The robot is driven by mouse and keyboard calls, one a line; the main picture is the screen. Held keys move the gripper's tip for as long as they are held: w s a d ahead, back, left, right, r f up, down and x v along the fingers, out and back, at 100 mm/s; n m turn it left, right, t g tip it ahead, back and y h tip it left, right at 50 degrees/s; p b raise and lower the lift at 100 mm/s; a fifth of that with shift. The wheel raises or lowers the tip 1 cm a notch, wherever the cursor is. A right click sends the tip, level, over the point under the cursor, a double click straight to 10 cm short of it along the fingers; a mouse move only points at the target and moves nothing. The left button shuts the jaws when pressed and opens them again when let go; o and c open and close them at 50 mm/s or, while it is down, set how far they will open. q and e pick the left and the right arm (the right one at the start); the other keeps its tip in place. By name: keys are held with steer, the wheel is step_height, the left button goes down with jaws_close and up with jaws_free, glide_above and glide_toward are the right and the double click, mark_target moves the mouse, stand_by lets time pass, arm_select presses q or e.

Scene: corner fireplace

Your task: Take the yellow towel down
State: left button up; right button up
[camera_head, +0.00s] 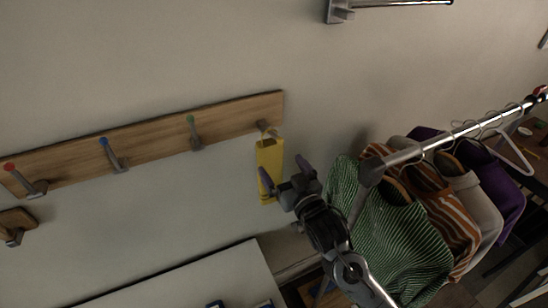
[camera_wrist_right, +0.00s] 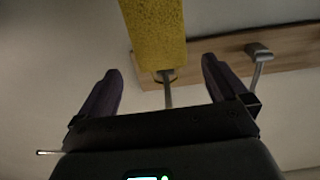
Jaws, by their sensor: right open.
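The yellow towel (camera_head: 268,158) hangs from the rightmost hook (camera_head: 264,126) of a wooden rack on the wall. My right gripper (camera_head: 286,173) is open in front of the towel's lower part and overlaps its right side in the head view. In the right wrist view the towel (camera_wrist_right: 155,30) comes down from the top edge, and its hook end lies between the open fingers (camera_wrist_right: 160,68) as pictured. The jaws hold nothing; I cannot tell how far the towel is from them. My left gripper is not in view.
The wooden rack (camera_head: 160,145) has several hooks with coloured tips. Close on the right, a metal rail (camera_head: 450,135) carries hanging clothes, with a green striped shirt (camera_head: 385,235) beside my right arm. A white surface (camera_head: 200,280) lies below.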

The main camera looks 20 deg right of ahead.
mark_target(273, 153)
steer(key=w, duration=0.2)
steer(key=w+p, duration=0.1)
steer(key=w, duration=0.2)
steer(key=w+p, duration=0.1)
steer(key=w, duration=0.2)
steer(key=shift+w+a+r, duration=0.15)
steer(key=shift+w+a, duration=0.05)
steer(key=shift+a, duration=0.05)
steer(key=shift+w+a, duration=0.1)
steer(key=shift+w, duration=0.85)
steer(key=c, duration=0.9)
steer(key=shift+c, duration=0.2)
